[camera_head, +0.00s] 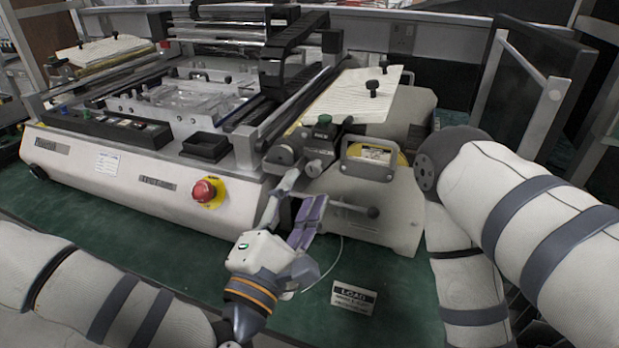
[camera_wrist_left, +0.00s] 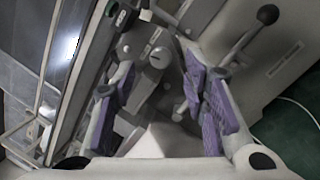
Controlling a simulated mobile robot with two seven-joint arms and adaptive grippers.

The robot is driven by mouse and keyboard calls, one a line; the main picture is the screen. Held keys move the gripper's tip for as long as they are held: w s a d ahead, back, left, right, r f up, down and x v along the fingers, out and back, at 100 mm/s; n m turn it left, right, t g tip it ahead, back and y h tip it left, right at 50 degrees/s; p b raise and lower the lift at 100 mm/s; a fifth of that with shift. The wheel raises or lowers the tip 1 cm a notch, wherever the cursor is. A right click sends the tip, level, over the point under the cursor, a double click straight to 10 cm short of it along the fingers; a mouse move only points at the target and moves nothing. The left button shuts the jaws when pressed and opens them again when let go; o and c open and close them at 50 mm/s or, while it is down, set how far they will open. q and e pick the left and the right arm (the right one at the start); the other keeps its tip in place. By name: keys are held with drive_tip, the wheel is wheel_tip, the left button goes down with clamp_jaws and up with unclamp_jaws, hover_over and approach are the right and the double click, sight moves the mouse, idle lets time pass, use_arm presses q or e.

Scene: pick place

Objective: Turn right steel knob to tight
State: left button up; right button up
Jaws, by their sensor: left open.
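Small steel knobs sit at the front right of the machine. One round steel knob (camera_head: 281,154) is on the left, and a smaller one (camera_head: 314,168) is just right of it. I cannot tell for certain which is the task's right knob. In the left wrist view a round steel knob (camera_wrist_left: 160,57) with a slotted face lies beyond the fingertips. My left gripper (camera_head: 302,192) is open just below and in front of the knobs, its purple-padded fingers spread with nothing between them. It also shows in the left wrist view (camera_wrist_left: 160,74). My right gripper is out of view.
A lever with a black ball end (camera_head: 372,212) sticks out right of my left gripper. A red emergency button (camera_head: 203,191) is on the machine's front. A LOAD sign (camera_head: 353,297) stands on the green table (camera_head: 395,305). My right arm occupies the right side.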

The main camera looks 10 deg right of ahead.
sight(313, 173)
use_arm(q)
drive_tip(key=shift+x, duration=1.95)
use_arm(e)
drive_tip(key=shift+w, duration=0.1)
use_arm(q)
drive_tip(key=shift+f, duration=0.1)
